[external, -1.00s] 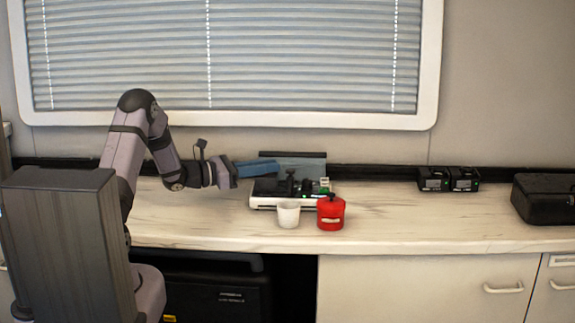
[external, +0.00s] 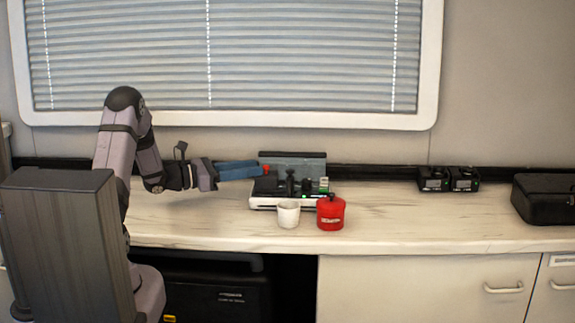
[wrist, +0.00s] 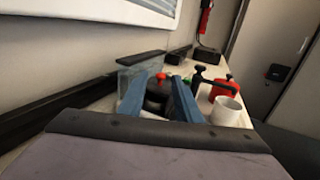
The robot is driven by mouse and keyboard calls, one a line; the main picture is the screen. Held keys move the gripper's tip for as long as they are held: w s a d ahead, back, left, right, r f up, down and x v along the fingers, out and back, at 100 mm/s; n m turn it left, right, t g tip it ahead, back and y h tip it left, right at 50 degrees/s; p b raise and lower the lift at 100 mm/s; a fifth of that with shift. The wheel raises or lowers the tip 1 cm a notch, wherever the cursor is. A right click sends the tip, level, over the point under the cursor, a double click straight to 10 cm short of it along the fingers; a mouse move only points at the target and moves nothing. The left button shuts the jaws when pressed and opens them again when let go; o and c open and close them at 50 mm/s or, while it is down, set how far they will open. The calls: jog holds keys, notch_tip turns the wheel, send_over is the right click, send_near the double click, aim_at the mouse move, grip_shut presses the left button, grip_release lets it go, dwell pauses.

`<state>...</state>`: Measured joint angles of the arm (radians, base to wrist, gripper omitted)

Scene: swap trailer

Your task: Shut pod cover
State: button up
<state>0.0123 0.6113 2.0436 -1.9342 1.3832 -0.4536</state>
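The pod (external: 262,205) is a low white and black device on the counter, with a glassy, dark-edged cover (external: 300,167) standing raised along its back. The cover also shows in the wrist view (wrist: 128,76). A red knob (external: 266,168) sits at the pod's left side and appears between my fingers in the wrist view (wrist: 160,76), above a dark round part. My gripper (external: 258,168) has blue fingers and is just left of the pod, pointing right. In the wrist view my gripper (wrist: 158,95) has its fingers apart, with nothing visibly held.
A white cup (external: 288,215) and a red canister (external: 331,212) stand in front of the pod. The counter between the canister and the case is clear.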

jog(key=shift+v, duration=1.25)
